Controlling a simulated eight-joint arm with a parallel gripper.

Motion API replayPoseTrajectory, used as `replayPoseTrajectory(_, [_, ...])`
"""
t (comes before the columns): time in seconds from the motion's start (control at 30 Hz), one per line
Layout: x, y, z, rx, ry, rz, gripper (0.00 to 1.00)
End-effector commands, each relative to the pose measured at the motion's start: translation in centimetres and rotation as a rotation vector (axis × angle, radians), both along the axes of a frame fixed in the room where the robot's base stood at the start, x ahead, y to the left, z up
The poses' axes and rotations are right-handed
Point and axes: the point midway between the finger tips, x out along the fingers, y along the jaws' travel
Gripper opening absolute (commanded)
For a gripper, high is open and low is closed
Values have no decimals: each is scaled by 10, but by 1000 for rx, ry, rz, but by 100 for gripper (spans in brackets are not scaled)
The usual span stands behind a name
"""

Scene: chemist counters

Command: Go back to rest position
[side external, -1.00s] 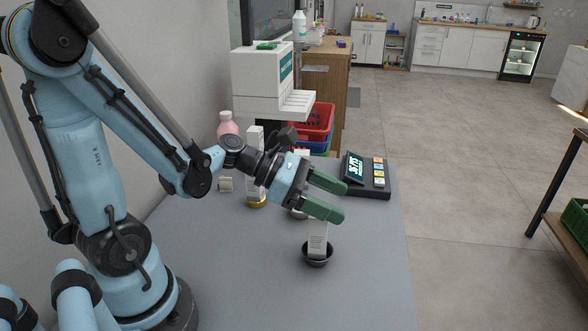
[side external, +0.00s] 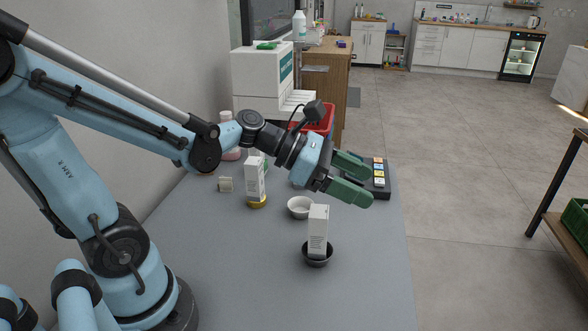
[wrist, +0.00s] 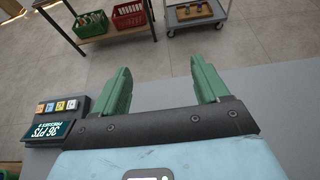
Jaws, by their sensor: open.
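My gripper (side external: 352,179) is open and empty, with green fingers, held above the right part of the grey counter (side external: 215,270). Another white box (side external: 255,180) stands on a yellow round base (side external: 257,202) further left. A small white bowl (side external: 299,207) sits between them and looks empty.
A keypad device with a display (wrist: 56,118) and coloured buttons is near my gripper, partly hidden by it in the side view. A white dispenser (side external: 262,75), a red basket (side external: 325,119) and a mostly hidden pink bottle (side external: 229,154) stand behind. The front counter is clear.

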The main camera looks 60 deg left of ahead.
Motion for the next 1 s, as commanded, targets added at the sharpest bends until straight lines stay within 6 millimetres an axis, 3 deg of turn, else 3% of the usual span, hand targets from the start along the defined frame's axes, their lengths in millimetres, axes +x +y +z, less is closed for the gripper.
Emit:
replayPoseTrajectory(0.47, [22,-63,-8,-6,-12,-10,74])
replayPoseTrajectory(0.7, [32,-48,-16,-6,-11,-2,74])
replayPoseTrajectory(1.0, [33,-46,-18,-6,-11,-5,74])
